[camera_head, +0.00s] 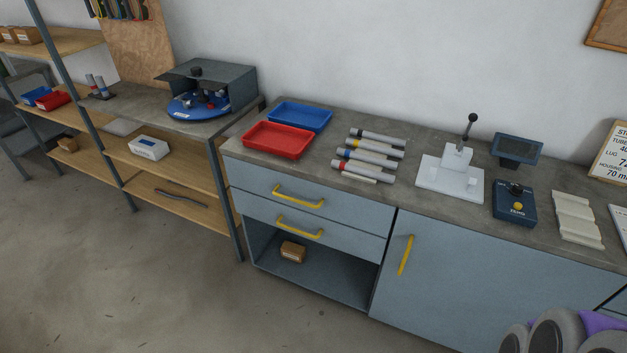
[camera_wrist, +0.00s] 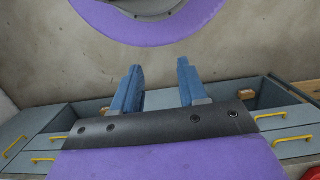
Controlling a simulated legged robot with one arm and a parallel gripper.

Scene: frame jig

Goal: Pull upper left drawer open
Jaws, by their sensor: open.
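The upper left drawer (camera_head: 345,208) is a blue-grey front with a yellow bar handle (camera_head: 298,195), at the left end of the cabinet in the head view. It looks closed, flush with the lower drawer (camera_head: 335,237). The gripper touches no handle that I can see. Its fingers are outside the head view.
A red tray (camera_head: 278,140), a blue tray (camera_head: 300,116) and several tubes lie on the worktop. A brown box (camera_head: 292,251) sits in the open bay below the drawers. A cabinet door (camera_head: 450,275) is to the right. A shelf rack stands left; the floor in front is clear.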

